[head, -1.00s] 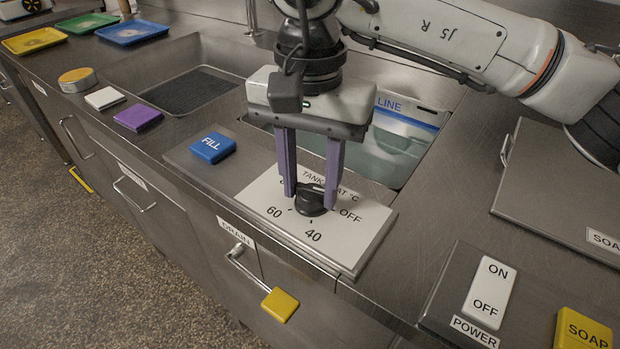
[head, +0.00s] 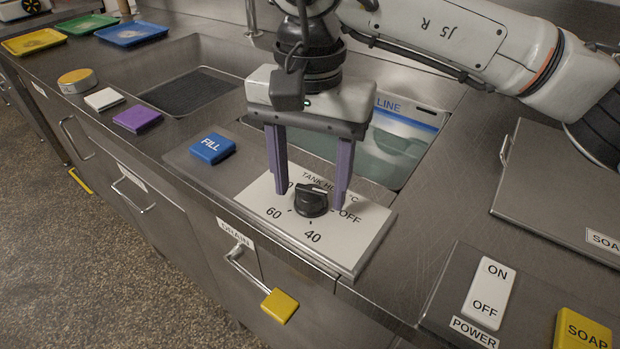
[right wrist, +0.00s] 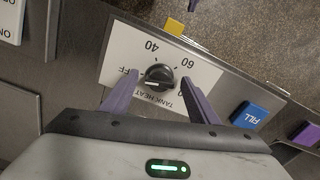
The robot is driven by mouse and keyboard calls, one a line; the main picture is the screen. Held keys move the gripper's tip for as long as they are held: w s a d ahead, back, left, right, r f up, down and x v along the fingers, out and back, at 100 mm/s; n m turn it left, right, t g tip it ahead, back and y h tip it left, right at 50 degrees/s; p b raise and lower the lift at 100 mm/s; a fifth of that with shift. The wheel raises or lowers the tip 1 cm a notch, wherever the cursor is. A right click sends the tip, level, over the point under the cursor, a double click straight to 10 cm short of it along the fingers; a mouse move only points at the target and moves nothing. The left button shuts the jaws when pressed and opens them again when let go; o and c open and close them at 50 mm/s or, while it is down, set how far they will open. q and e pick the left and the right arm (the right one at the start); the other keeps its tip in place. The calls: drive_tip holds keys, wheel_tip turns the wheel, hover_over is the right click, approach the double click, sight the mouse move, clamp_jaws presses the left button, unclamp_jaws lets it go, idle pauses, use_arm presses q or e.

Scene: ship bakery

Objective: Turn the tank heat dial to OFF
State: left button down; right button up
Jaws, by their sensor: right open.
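The tank heat dial (head: 311,202) is a round black knob with a white mark on a white label plate (head: 350,250) printed 60, 40 and OFF. In the right wrist view the dial (right wrist: 160,77) has its white mark on the side facing the OFF print; its exact angle is hard to tell. My right gripper (head: 311,200) points down over the plate, open, with one purple finger on each side of the dial and a gap to it. It also shows in the right wrist view (right wrist: 158,100). Part of the label's top line is hidden behind a finger in the head view. My left gripper is not in view.
A blue FILL button (head: 212,148) lies left of the plate. A water tank (head: 400,145) is behind it. The yellow drain handle (head: 280,305) hangs in front. A power switch (head: 488,292) and yellow SOAP button (head: 582,330) are at right.

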sight(310, 190)
wheel_tip(310, 190, up, 10)
drive_tip(key=shift+p, duration=0.45)
